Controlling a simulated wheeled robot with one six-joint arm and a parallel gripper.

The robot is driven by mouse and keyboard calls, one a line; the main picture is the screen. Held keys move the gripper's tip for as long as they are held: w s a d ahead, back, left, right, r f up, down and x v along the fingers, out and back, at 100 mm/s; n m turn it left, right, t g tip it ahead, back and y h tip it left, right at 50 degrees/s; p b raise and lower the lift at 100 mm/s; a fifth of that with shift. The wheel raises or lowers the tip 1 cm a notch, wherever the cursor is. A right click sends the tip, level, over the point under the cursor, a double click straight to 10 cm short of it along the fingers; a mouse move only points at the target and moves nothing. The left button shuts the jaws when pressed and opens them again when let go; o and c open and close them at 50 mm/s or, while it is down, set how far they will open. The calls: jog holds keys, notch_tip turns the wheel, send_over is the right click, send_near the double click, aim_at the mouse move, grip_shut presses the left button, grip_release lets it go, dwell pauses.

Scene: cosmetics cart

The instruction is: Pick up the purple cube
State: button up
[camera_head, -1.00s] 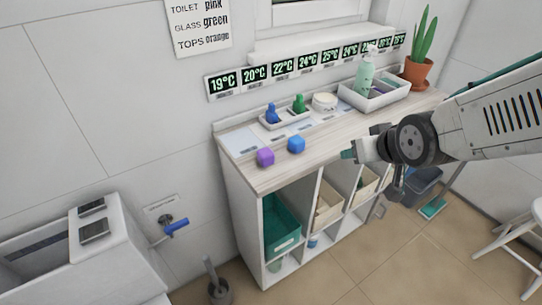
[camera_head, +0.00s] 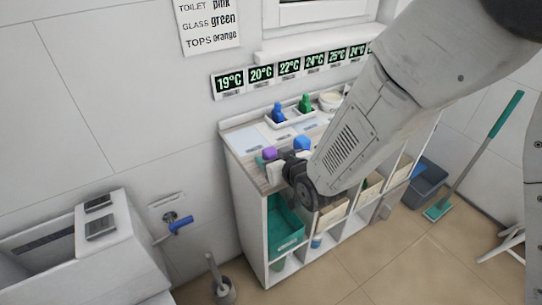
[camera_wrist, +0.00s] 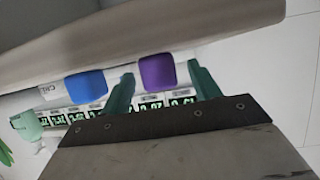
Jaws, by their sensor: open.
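The purple cube (camera_head: 269,153) sits on the wooden cart top near its left end, partly hidden behind my gripper. In the wrist view the purple cube (camera_wrist: 157,71) shows between the two green fingers, beyond their tips or close to them; I cannot tell the exact gap. My gripper (camera_head: 264,165) is open and empty, at the near edge of the cart top in front of the cube. It also shows in the wrist view (camera_wrist: 160,82).
A blue cube (camera_head: 302,143) stands just right of the purple one; it is also in the wrist view (camera_wrist: 86,89). A white tray (camera_head: 291,118) with blue and green bottles lies behind. A teal bin (camera_head: 284,228) sits in the shelf below. The wall is behind the cart.

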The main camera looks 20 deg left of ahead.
jog(key=shift+x, duration=1.05)
jog(key=c, duration=1.1)
